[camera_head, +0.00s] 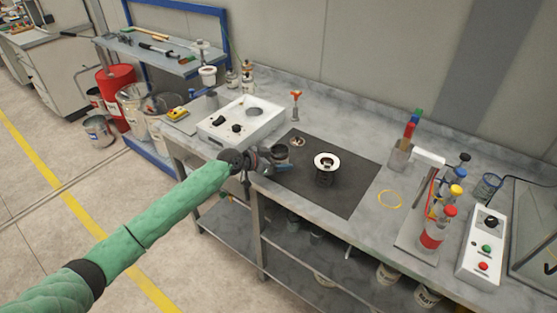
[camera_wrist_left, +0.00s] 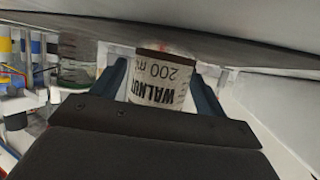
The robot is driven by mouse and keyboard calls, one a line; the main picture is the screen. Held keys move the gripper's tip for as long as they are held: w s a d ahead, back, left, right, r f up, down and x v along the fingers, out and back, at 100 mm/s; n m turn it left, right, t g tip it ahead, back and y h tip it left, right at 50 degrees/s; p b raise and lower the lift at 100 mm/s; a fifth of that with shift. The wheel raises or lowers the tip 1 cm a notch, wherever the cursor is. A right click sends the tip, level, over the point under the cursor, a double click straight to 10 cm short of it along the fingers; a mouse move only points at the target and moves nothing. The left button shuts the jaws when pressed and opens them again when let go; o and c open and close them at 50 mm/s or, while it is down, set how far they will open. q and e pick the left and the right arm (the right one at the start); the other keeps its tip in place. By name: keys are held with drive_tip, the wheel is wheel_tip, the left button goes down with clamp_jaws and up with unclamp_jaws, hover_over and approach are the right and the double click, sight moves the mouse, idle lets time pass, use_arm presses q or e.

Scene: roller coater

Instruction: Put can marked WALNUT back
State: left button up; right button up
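The can marked WALNUT (camera_wrist_left: 160,80) sits between the two fingers of my left gripper (camera_wrist_left: 160,85) in the left wrist view, its lettering upside down. Whether the can touches the mat is not clear. My right gripper is not in view.
A black cup with a white rim (camera_head: 326,163) stands on the dark mat (camera_head: 350,195). A white scale-like device (camera_head: 241,122) is behind left. A yellow ring (camera_head: 390,199) lies on the bare bench to the right. A bottle rack (camera_head: 415,232) and a control box (camera_head: 484,246) stand farther right.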

use_arm(q)
drive_tip(key=shift+r, duration=0.1)
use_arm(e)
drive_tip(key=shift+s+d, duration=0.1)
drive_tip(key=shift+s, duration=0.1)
use_arm(q)
drive_tip(key=shift+r, duration=0.1)
drive_tip(key=shift+s+a, duration=0.15)
drive_tip(key=shift+a, duration=0.1)
drive_tip(key=shift+s+a, duration=0.15)
drive_tip(key=shift+a, duration=0.1)
drive_tip(key=shift+s+a+r+b, duration=0.15)
drive_tip(key=shift+s+a+b, duration=0.05)
drive_tip(key=shift+a+b, duration=0.15)
drive_tip(key=b+v, duration=0.3)
drive_tip(key=v, duration=0.5)
drive_tip(key=shift+s+a+r, duration=0.1)
drive_tip(key=shift+a+r, duration=0.05)
drive_tip(key=shift+a, duration=0.05)
drive_tip(key=shift+s+a+r, duration=0.35)
drive_tip(key=shift+a+r, duration=0.05)
drive_tip(key=shift+a, duration=0.1)
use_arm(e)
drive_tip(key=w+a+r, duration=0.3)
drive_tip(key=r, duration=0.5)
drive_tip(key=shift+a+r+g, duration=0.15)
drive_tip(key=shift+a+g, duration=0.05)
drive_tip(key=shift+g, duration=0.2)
